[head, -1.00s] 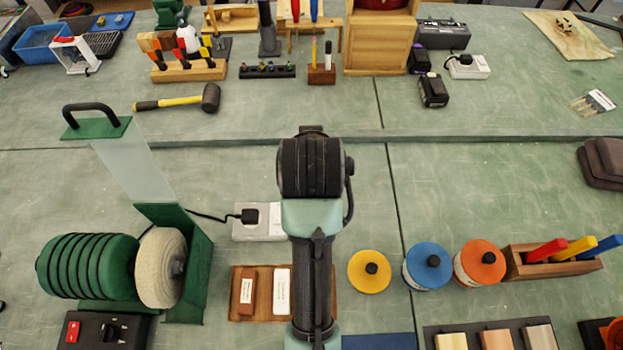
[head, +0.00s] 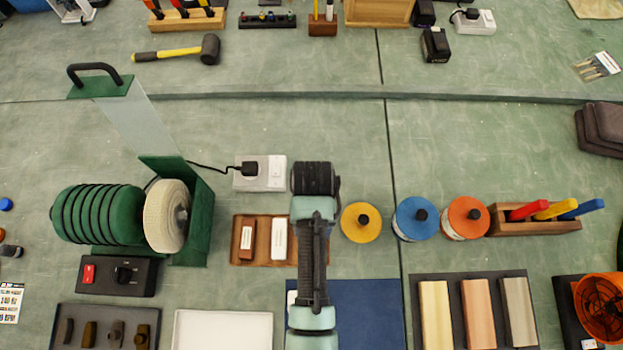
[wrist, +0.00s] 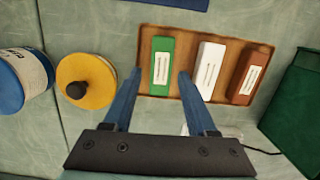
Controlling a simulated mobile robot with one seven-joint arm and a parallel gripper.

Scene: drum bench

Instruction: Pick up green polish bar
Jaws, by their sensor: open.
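The green polish bar (wrist: 161,64) lies on a brown tray (wrist: 228,80) in the wrist view, at the left end of a row with a white bar (wrist: 208,70) and a brown bar (wrist: 249,74). My gripper (wrist: 160,76) is open and empty, its two blue fingers to either side of the green bar's near end in the picture. I cannot tell whether they touch it or hover above. In the head view my arm hides the green bar; the tray (head: 263,256), white bar (head: 279,239) and brown bar (head: 247,240) show.
A yellow-lidded tin (head: 361,222) stands right of the tray, with a blue tin (head: 415,218) beyond it. The green buffing machine (head: 188,215) stands to the left. A power socket (head: 262,173) with a cable lies behind the tray. A blue mat (head: 365,310) lies in front.

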